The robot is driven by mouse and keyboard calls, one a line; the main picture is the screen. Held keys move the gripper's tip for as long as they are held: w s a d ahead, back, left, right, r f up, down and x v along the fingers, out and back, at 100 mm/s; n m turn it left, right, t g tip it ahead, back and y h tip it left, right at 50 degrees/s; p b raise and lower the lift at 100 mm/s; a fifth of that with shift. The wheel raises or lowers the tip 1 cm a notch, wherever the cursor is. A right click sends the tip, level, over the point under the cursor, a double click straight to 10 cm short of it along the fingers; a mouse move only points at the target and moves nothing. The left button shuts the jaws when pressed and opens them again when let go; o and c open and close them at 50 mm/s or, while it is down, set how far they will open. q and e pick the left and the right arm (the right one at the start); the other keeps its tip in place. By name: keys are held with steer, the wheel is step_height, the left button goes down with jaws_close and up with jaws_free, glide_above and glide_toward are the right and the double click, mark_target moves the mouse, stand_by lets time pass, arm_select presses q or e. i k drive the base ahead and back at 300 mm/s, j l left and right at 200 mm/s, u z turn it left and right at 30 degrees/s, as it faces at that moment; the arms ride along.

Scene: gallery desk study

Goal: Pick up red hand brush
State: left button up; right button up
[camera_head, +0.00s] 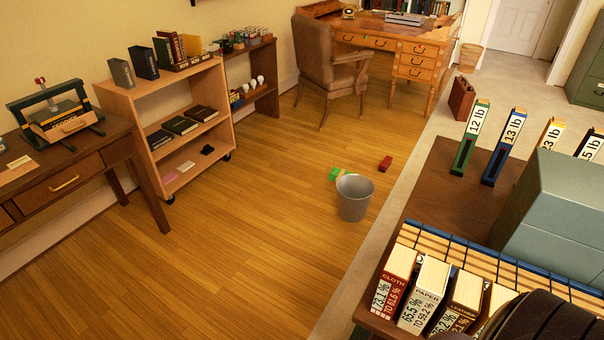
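A small red block-like object (385,163) lies on the wooden floor, to the right of and beyond a grey metal bin (354,199). It is the only small red thing I see on the floor, but it is too small to tell for sure that it is the hand brush. A small green object (335,174) with a yellowish part lies just behind the bin, partly hidden by it. Neither of my grippers shows in the head view.
A table (437,178) with labelled boxes and a grey-green case (556,218) fills the right foreground. A wooden shelf unit (150,98) and a side table (116,142) stand left. A brown chair (327,60) and desk (377,28) are behind. The floor between is clear.

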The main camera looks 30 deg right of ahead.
mark_target(387, 161)
steer(key=i+j, duration=0.2)
steer(key=i, duration=0.2)
steer(key=i+j, duration=0.15)
steer(key=i, duration=0.2)
steer(key=i+j, duration=0.2)
steer(key=i, duration=0.2)
steer(key=i+l+z, duration=0.2)
steer(key=i+z, duration=1.05)
steer(key=i+l+z, duration=0.15)
steer(key=i+l, duration=0.35)
steer(key=l, duration=0.2)
steer(key=i+l+z, duration=0.2)
steer(key=i+l, duration=0.35)
